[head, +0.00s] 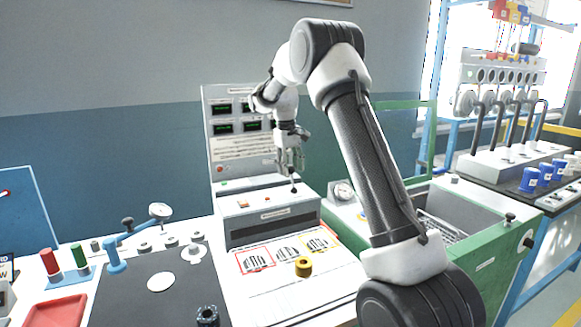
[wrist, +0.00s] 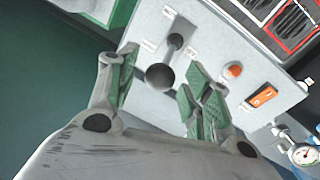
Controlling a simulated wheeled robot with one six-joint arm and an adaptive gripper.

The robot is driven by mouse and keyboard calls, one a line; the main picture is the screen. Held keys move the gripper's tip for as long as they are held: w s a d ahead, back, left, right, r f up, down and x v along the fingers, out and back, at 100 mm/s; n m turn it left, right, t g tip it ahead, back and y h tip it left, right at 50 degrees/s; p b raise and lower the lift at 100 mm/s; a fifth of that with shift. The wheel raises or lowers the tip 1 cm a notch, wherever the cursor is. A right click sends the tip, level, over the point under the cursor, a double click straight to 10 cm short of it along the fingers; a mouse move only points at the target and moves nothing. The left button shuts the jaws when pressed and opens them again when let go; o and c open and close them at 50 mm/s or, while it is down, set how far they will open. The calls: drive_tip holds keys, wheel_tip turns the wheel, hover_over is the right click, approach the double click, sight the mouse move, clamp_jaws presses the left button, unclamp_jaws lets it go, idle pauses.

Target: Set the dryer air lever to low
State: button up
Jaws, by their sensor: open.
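The air lever is a dark stick with a black ball knob (wrist: 159,76), on a light grey control box (wrist: 150,20) in the wrist view. It rises from a small slotted plate with tiny labels that I cannot read. In the head view the lever (head: 294,186) stands at the right of the box top (head: 240,228), just below my gripper (head: 290,162). In the wrist view my gripper (wrist: 163,65) is open, its green-padded fingers on either side of the knob. The knob appears between them; I cannot tell whether either finger touches it.
An orange rocker switch (wrist: 262,97) and a round orange button (wrist: 234,70) sit beside the lever. A tall panel with green displays (head: 235,150) stands behind the box. A green-framed bin (head: 480,240) is at the right.

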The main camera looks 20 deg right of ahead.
drive_tip(key=shift+c, duration=0.4)
clamp_jaws()
